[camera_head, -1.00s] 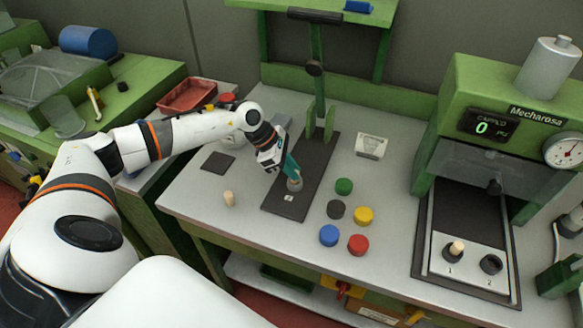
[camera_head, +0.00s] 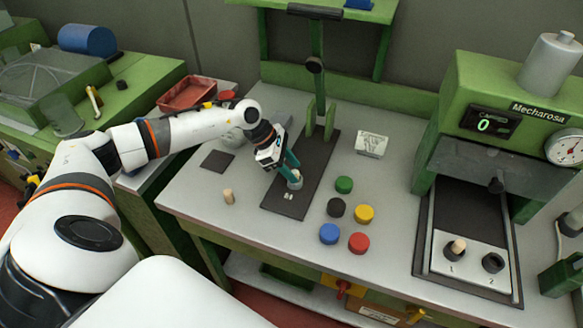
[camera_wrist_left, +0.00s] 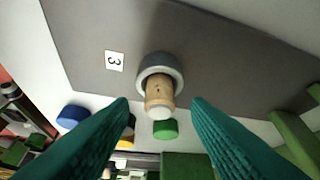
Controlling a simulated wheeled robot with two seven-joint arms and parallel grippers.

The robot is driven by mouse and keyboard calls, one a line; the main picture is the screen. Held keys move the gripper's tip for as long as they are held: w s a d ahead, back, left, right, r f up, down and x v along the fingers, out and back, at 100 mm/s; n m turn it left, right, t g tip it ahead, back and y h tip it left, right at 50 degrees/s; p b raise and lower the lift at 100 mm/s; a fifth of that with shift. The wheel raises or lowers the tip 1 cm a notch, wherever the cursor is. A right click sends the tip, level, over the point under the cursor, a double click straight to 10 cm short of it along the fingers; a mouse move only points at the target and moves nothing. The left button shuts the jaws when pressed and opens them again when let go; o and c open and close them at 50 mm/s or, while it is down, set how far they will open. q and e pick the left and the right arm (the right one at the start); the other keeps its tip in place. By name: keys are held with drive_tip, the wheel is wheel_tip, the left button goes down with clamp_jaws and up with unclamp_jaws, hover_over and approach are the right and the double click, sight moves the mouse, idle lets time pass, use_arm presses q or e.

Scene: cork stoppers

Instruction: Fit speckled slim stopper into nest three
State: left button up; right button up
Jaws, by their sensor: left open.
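The slim cork stopper (camera_wrist_left: 159,95), tan with a few dark specks and a pale end, stands in the grey ring of nest three (camera_wrist_left: 160,70) in the left wrist view. A "3" label lies beside the ring. My left gripper (camera_wrist_left: 160,108) is open, its teal fingers on either side of the stopper with gaps to both. In the head view, my left gripper (camera_head: 293,176) reaches down over the nest ring (camera_head: 295,184) on the dark plate, and its fingers largely hide the stopper. My right gripper is not in view.
Another stopper (camera_head: 228,197) stands on the table left of the dark plate (camera_head: 310,172). A pale stopper (camera_head: 457,246) is in nest 1 on the right; nest 2 (camera_head: 493,262) looks empty. Several coloured caps, including a red one (camera_head: 358,243), stand right of the plate.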

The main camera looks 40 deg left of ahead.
use_arm(q)
drive_tip(key=b+v, duration=0.2)
drive_tip(key=v, duration=0.9)
drive_tip(key=shift+r, duration=0.25)
drive_tip(key=shift+s+f, duration=0.1)
drive_tip(key=shift+s, duration=0.1)
